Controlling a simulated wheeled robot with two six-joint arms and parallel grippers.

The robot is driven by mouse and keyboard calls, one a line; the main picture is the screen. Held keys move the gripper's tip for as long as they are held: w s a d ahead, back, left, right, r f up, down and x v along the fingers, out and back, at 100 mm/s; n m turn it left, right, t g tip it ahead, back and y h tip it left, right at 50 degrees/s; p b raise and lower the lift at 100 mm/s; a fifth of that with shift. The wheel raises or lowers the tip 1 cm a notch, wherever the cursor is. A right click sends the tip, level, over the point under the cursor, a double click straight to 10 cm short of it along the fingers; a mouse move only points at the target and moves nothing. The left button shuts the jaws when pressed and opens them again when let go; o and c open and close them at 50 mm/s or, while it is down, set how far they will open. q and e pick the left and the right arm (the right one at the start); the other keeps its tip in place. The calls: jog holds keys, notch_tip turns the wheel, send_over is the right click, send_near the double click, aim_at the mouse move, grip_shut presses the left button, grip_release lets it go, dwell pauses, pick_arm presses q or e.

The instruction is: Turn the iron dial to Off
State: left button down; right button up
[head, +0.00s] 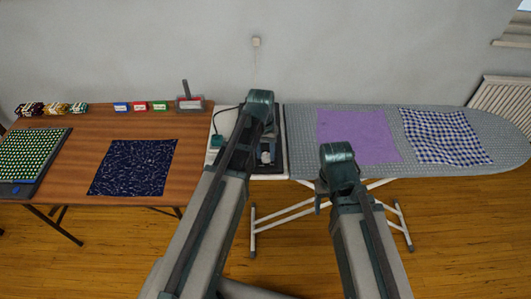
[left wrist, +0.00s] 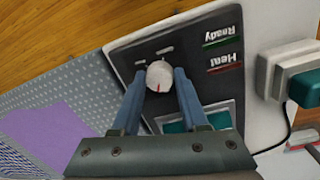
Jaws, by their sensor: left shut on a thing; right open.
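The dial (left wrist: 158,75) is a round white knob with a red pointer line, on a dark panel (left wrist: 125,50) in the left wrist view. The pointer slants towards the bottom of that picture. Short labels beside the dial are too small to read. My left gripper (left wrist: 159,86) is shut on the dial, one finger on each side. In the head view my left gripper (head: 266,157) is over the panel, largely hidden by its own arm. My right gripper (head: 322,196) is open, in front of the ironing board and apart from the dial; its fingers are hardly visible.
The panel has "Ready" (left wrist: 222,38) and "Heat" (left wrist: 226,62) lights. A teal-and-white block (left wrist: 300,80) stands beside it. The ironing board (head: 450,125) holds a purple cloth (head: 355,135) and a checked cloth (head: 445,136). A wooden table (head: 90,130) with fabrics stands left.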

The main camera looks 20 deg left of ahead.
aim_at(264, 156)
pick_arm(q)
jog(key=n, duration=0.5)
dwell(0.6)
jog(key=shift+c, duration=2.2)
grip_release()
jog(key=shift+r, duration=0.15)
notch_tip(264, 156, up, 14)
jog(key=p, duration=1.4)
jog(key=shift+s+a+f, duration=0.2)
jog(key=shift+a+f, duration=0.05)
jog(key=shift+a, duration=0.05)
